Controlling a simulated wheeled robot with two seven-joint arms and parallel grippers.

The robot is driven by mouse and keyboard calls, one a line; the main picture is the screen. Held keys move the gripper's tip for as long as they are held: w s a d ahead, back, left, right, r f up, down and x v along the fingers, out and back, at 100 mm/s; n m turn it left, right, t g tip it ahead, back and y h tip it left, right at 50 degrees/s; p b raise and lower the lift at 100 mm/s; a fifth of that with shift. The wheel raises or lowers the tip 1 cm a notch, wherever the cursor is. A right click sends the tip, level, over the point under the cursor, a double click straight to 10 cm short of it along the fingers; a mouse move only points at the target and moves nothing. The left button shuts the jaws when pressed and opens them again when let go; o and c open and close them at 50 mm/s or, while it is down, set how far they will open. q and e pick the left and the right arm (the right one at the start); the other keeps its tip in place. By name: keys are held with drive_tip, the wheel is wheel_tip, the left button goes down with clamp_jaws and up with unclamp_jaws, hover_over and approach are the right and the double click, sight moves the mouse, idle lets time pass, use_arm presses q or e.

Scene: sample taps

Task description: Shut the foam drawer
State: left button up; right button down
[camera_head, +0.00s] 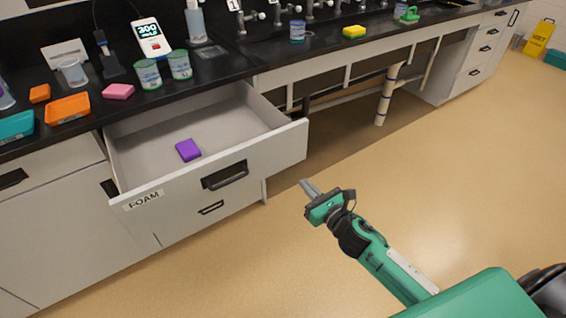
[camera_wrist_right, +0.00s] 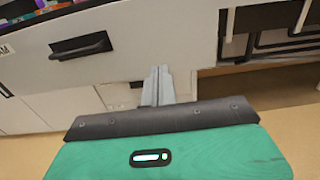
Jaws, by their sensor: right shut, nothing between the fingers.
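The foam drawer (camera_head: 268,153) is pulled out from the white cabinet below the black counter. Its front carries a "FOAM" label at the left and a dark handle (camera_head: 224,175). A purple foam block (camera_head: 188,150) lies inside on the drawer floor. My right gripper (camera_head: 308,187) is shut and empty, in front of the drawer and right of its right front corner, apart from it in the head view. In the right wrist view, the closed fingers (camera_wrist_right: 158,86) point toward the drawer front (camera_wrist_right: 150,35), with the handle (camera_wrist_right: 80,46) to their left. My left gripper is out of view.
The black counter (camera_head: 225,62) holds cups (camera_head: 180,65), a pink block (camera_head: 118,91), an orange tray (camera_head: 67,109) and a scale-like device (camera_head: 150,38). Open knee space with pipes (camera_head: 385,95) lies right of the drawer. The tan floor (camera_head: 440,150) in front is clear.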

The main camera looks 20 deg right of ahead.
approach(277, 155)
drive_tip(key=p+x, duration=0.1)
drive_tip(key=x, duration=0.4)
drive_tip(key=shift+w+a, duration=0.1)
drive_tip(key=shift+w, duration=0.1)
drive_tip(key=shift+w+a, duration=0.15)
drive_tip(key=shift+w, duration=0.55)
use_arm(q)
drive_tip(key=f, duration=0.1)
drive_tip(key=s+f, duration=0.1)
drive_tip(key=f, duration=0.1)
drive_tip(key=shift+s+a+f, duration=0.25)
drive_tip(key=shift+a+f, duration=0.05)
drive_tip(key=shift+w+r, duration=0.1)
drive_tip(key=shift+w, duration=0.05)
use_arm(e)
drive_tip(key=shift+a, duration=0.1)
